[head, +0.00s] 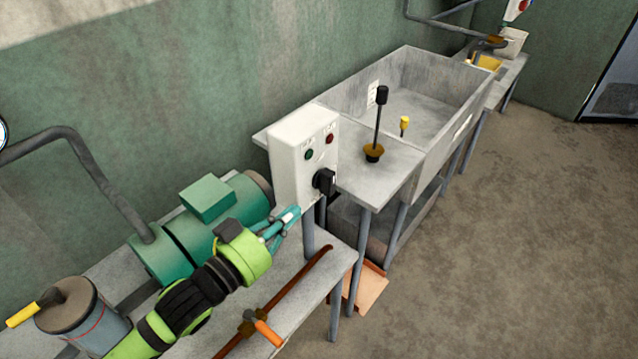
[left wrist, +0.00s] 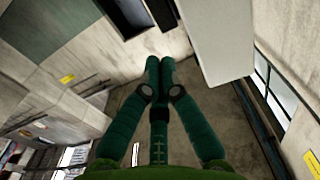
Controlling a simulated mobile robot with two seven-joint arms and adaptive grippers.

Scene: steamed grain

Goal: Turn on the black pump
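A white control box (head: 290,160) stands on a post beside the sink bench. Its front has a green button (head: 309,154), a red button (head: 330,139) and a black rotary knob (head: 324,181) below them. My left gripper (head: 288,218) is just below and left of the knob, apart from it as far as I can tell. In the left wrist view its fingers (left wrist: 160,66) are together with nothing seen between them. A green motor-like machine (head: 208,230) sits behind my left arm. I cannot make out a black pump. My right gripper is out of view.
A rusty pipe with an orange-handled valve (head: 266,332) runs along the near bench. The floor at right is clear.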

